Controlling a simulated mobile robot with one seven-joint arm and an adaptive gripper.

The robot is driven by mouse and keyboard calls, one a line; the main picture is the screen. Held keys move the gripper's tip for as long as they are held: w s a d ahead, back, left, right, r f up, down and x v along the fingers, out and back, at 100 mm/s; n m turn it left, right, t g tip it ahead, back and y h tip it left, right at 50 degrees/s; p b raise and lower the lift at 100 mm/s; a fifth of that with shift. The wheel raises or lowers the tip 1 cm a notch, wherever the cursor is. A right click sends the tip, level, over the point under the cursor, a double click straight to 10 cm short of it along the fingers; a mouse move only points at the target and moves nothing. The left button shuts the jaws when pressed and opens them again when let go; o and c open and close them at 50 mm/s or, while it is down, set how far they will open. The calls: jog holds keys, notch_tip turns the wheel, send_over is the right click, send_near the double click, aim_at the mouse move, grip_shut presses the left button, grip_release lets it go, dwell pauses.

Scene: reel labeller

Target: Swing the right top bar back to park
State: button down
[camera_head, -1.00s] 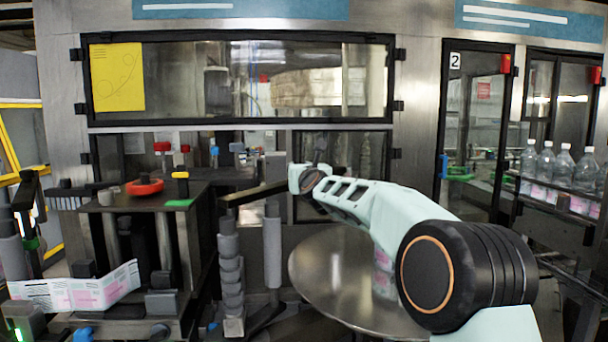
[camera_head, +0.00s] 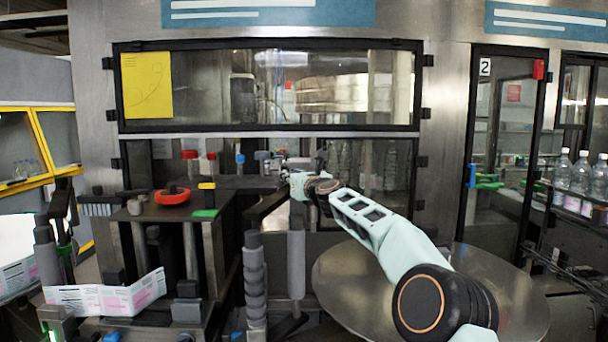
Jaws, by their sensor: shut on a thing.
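The right top bar (camera_head: 266,207) is a dark flat bar on top of a grey post (camera_head: 254,275) in the middle of the view. It points away from me and to the right, its far end reaching my wrist. My gripper (camera_head: 290,184) is at that far end, shut on the bar. The pale wrist hides most of the fingers, so the exact grip is unclear.
A dark machine table (camera_head: 155,212) with a red knob (camera_head: 172,195) stands left of the bar. A label web (camera_head: 105,298) runs below it. A round metal table (camera_head: 335,287) lies under my arm. A glazed cabinet (camera_head: 265,85) stands behind.

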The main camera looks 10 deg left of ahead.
jog(key=a, duration=0.1)
jog(key=a+y, duration=0.1)
jog(key=a+n+g+p, duration=0.1)
jog(key=shift+s+a+f, duration=0.15)
jog(key=shift+a+f, duration=0.05)
jog(key=shift+f, duration=0.05)
jog(key=shift+a+f+y, duration=0.1)
jog(key=shift+a+y, duration=0.1)
jog(key=shift+y, duration=0.1)
jog(key=c, duration=1.9)
grip_release()
jog(key=shift+s, duration=0.1)
jog(key=shift+c, duration=0.2)
jog(key=o, duration=0.4)
jog(key=shift+s, duration=0.1)
jog(key=shift+c, duration=0.2)
jog(key=shift+d+r, duration=0.25)
jog(key=shift+d, duration=0.1)
